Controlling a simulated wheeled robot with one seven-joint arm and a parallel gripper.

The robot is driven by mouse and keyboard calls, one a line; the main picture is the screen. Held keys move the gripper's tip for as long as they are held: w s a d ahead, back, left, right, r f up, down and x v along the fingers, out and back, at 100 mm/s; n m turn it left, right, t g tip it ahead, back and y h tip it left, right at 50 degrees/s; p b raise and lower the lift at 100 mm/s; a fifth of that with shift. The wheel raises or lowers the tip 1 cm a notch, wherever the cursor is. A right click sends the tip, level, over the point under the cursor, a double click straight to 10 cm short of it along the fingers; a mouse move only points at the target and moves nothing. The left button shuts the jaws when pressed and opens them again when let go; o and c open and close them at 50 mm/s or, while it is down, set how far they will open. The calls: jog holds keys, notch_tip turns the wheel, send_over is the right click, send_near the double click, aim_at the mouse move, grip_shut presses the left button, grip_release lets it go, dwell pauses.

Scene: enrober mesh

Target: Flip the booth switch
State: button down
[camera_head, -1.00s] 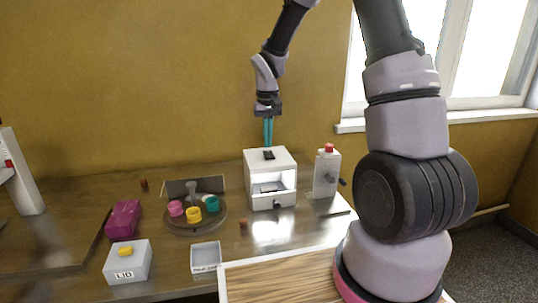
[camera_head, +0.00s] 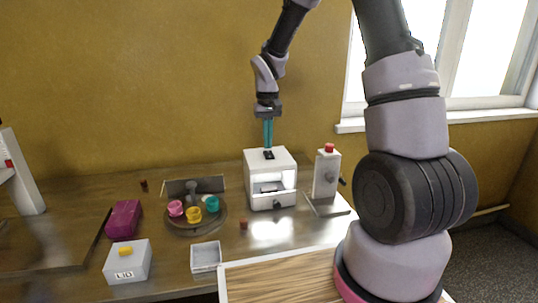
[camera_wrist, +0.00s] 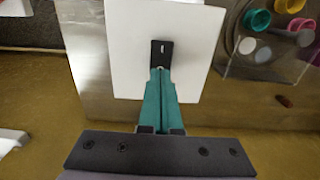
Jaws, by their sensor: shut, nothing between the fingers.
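The booth (camera_head: 271,180) is a white box with a lit opening in front, standing on the table in the middle of the head view. Its switch (camera_head: 268,155) is a small black rocker on the booth's top; in the wrist view the switch (camera_wrist: 161,52) is a black plate with a small white mark. My gripper (camera_head: 268,146) is shut and empty, pointing down with its teal fingers. In the wrist view the fingertips (camera_wrist: 160,72) are right at the near edge of the switch. I cannot tell whether they touch it.
A round stand with pink, yellow and teal cups (camera_head: 195,208) is left of the booth. A white device with a red top (camera_head: 326,172) stands close on the right. A lid box (camera_head: 127,262), an open tray (camera_head: 206,256) and a magenta block (camera_head: 123,219) are nearer.

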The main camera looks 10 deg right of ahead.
aim_at(268, 151)
jog(key=shift+f, duration=0.7)
dwell(0.3)
jog(key=shift+r, duration=3.5)
jog(key=s+d+r+m+t, duration=0.2)
jog(key=s+d+r+t, duration=0.15)
jog(key=s+r, duration=0.75)
jog(key=s+d+r+m+t+y, duration=0.1)
jog(key=s+r+t, duration=0.1)
jog(key=s, duration=0.4)
jog(key=s+d+r+m+t+y, duration=0.1)
jog(key=s+r, duration=0.4)
jog(key=s, duration=0.2)
jog(key=shift+d+r+t, duration=0.15)
jog(key=shift+r+t, duration=0.15)
jog(key=shift+t, duration=0.05)
